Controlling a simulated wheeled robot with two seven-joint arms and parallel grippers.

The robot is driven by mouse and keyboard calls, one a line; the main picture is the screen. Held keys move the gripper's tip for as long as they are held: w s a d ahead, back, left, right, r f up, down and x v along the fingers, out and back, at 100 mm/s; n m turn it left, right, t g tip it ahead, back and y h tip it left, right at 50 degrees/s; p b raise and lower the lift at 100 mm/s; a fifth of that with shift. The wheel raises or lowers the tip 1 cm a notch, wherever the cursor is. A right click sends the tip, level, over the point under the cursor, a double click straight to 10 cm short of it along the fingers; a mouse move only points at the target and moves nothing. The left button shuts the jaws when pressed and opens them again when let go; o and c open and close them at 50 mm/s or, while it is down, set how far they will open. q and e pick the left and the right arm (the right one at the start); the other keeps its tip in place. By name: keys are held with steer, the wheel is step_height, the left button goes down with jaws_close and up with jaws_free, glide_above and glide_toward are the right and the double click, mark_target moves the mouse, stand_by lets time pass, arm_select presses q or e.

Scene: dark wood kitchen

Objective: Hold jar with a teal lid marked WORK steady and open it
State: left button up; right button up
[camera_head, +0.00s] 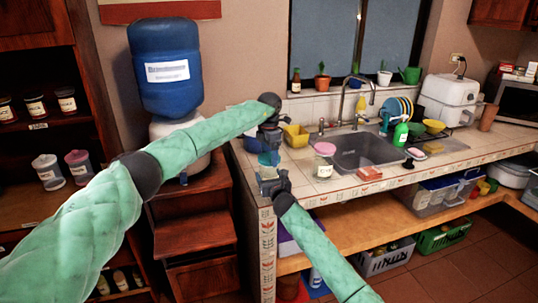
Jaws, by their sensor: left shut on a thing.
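The jar's teal lid (268,158) shows at the left end of the tiled counter, between my two grippers. My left gripper (269,147) comes down from above and is shut on the lid. The jar's pale body (267,172) is small and mostly hidden below the lid; I cannot read its label. My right gripper (274,182) is at the near side of the jar, low beside its body. I cannot tell whether its fingers are closed on the jar, or whether lid and body are apart.
A pink-lidded jar (323,166) stands on the counter to the right, with a yellow container (296,136) behind. A sink (370,151) and a red sponge (369,173) are further right. A blue water dispenser (165,95) stands left of the counter. Bare tile lies around the pink-lidded jar.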

mark_target(269, 157)
arm_select(q)
steer(key=n, duration=0.5)
steer(key=shift+n, duration=0.3)
arm_select(e)
steer(key=shift+a, duration=0.15)
arm_select(q)
steer(key=n, duration=0.5)
steer(key=shift+w+r, duration=0.1)
steer(key=n, duration=1.1)
steer(key=shift+r, duration=1.1)
steer(key=shift+r, duration=2)
arm_select(e)
steer(key=o, duration=2)
steer(key=shift+c, duration=0.2)
